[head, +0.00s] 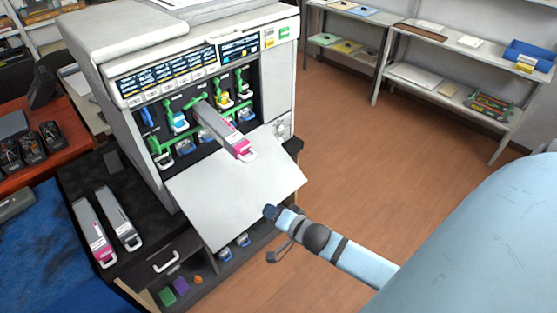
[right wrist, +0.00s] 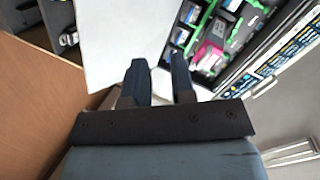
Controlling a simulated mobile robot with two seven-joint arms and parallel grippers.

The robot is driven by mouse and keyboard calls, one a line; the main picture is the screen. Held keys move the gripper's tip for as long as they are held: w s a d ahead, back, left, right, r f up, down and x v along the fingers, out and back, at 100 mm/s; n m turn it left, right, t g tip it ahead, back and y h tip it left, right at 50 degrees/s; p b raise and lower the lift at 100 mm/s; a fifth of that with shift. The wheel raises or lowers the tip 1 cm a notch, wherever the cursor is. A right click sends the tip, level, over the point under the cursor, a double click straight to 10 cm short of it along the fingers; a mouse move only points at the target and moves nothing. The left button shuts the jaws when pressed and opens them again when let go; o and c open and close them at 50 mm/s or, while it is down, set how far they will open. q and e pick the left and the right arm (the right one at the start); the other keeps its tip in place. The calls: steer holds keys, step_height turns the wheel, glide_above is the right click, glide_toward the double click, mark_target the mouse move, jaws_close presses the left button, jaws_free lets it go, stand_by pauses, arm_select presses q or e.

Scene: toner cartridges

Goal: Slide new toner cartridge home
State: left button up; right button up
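The grey toner cartridge with a magenta end and white handle (head: 222,131) sticks partway out of a slot in the printer (head: 185,85), over the open front door (head: 235,195). Its magenta end also shows in the right wrist view (right wrist: 207,52), beyond my fingers. My right gripper (head: 270,211) is at the door's lower right edge, below and apart from the cartridge. In the right wrist view its two dark fingers (right wrist: 160,68) stand apart with nothing between them. My left gripper is not in view.
Two more cartridges, one magenta-ended (head: 88,222) and one grey (head: 117,212), lie on the dark cabinet top at left. Green levers and other coloured cartridges (head: 223,99) fill the printer bay. Shelves (head: 430,75) stand at the back right; the wooden floor (head: 335,150) between is clear.

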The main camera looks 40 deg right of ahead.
mark_target(251, 159)
steer(key=w+d+r+m+t+p, duration=0.2)
steer(key=w+d+r+m, duration=0.35)
steer(key=r, duration=0.25)
arm_select(q)
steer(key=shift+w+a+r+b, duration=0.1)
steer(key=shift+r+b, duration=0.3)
steer(key=shift+b, duration=0.8)
arm_select(e)
steer(key=w+a+f, duration=0.1)
steer(key=w, duration=0.9)
steer(key=shift+a+f, duration=0.15)
steer(key=shift+f, duration=0.05)
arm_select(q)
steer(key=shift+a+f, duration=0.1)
arm_select(e)
steer(key=shift+m, duration=0.25)
steer(key=shift+c, duration=0.2)
steer(key=shift+h, duration=0.3)
jaws_close()
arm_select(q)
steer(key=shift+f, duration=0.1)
arm_select(e)
steer(key=shift+f, duration=0.1)
